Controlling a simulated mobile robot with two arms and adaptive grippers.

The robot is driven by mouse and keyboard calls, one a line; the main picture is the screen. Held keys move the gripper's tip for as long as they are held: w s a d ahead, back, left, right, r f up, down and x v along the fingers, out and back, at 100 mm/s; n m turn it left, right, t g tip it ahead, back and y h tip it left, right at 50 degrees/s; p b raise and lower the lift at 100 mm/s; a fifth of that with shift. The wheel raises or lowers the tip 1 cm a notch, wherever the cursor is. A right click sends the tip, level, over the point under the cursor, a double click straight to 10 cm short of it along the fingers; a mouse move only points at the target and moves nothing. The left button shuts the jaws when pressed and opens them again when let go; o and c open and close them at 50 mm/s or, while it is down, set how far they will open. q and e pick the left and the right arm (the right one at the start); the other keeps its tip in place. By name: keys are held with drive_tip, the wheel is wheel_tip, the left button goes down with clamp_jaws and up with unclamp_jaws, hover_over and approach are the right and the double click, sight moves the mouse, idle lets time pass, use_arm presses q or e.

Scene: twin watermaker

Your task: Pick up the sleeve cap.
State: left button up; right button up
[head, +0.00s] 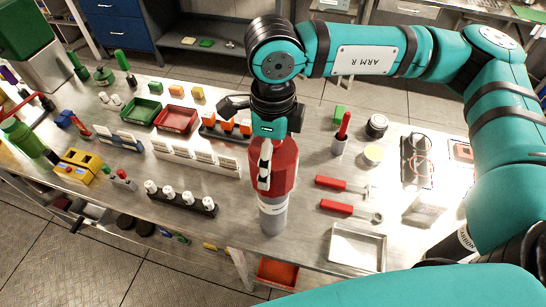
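A red, faceted cap-like piece (285,168) shows at the middle of the table's front half, above a grey cylinder with a pale band (272,216). It looks like the sleeve cap, but no label confirms this. My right gripper (264,165) comes down from above, with one pale finger lying across the red piece's near side. The gripper body hides the top of the red piece. The other finger is hidden or unclear, so I cannot tell whether the gripper is closed on it. My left gripper is out of view.
A black rack with several white-topped pieces (181,198) stands to the left. Two red-handled tools (345,186) and a metal tray (357,247) lie to the right. Green (141,110) and red (177,119) bins stand farther back. An orange bin (277,272) is below the front edge.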

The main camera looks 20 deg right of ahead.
drive_tip(key=c, duration=0.9)
drive_tip(key=shift+r, duration=0.1)
